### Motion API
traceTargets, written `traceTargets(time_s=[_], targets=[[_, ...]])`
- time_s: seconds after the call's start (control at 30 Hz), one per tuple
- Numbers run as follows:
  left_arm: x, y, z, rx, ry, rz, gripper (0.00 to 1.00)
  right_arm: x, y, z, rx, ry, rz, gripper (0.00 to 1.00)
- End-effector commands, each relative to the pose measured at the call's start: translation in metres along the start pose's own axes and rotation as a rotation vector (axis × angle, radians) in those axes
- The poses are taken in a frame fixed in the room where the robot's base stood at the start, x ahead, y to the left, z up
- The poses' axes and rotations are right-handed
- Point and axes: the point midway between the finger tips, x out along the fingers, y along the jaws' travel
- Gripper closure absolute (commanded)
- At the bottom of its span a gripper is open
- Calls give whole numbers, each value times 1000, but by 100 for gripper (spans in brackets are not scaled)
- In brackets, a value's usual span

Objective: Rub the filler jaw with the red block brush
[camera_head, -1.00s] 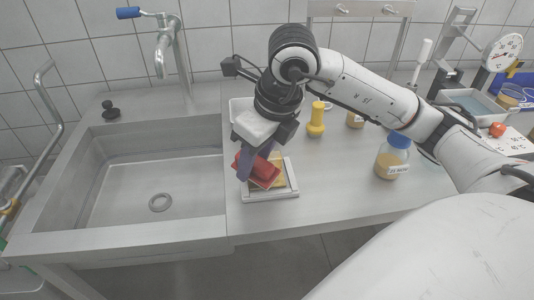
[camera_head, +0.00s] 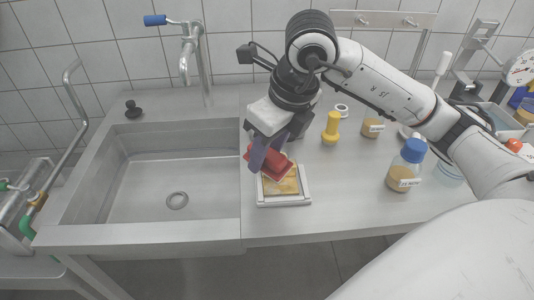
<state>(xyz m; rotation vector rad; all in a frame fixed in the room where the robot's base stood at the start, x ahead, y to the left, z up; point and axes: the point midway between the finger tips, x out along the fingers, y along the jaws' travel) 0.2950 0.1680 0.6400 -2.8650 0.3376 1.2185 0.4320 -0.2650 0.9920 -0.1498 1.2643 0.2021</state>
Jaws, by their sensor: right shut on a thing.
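The red block brush (camera_head: 276,165) is held in my right gripper (camera_head: 268,152), whose purple fingers are shut on it. The brush is tilted, just above the back left part of a white-framed tray (camera_head: 309,197) with a yellow pad (camera_head: 284,186). The picture does not clearly show whether it touches the pad. I cannot surely pick out the filler jaw; metal equipment with green and brass-coloured fittings (camera_head: 34,205) shows at the left edge. My left gripper is out of view.
A steel sink (camera_head: 150,225) lies left of the tray. On the counter to the right stand a yellow tool (camera_head: 331,128), a small jar (camera_head: 372,128) and a blue-capped bottle (camera_head: 407,165). A black stopper (camera_head: 133,109) stands behind the sink, near the tap (camera_head: 190,55).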

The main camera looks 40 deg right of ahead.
Motion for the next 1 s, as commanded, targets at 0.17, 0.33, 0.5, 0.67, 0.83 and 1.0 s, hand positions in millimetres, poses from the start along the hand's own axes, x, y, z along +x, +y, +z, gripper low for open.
traceTargets(time_s=[0.17, 0.33, 0.5, 0.67, 0.83, 1.0], targets=[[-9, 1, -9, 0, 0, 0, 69, -16, 0, 5, 0, 0, 0, 97], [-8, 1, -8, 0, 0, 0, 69, -16, 0, 5, 0, 0, 0, 97], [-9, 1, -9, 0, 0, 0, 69, -17, 0, 5, 0, 0, 0, 97], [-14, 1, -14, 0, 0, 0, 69, -28, 0, 9, 0, -1, 0, 97], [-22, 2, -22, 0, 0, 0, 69, -43, 0, 14, -1, -1, 0, 97], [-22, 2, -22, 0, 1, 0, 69, -44, 0, 14, -1, 1, 1, 97]])
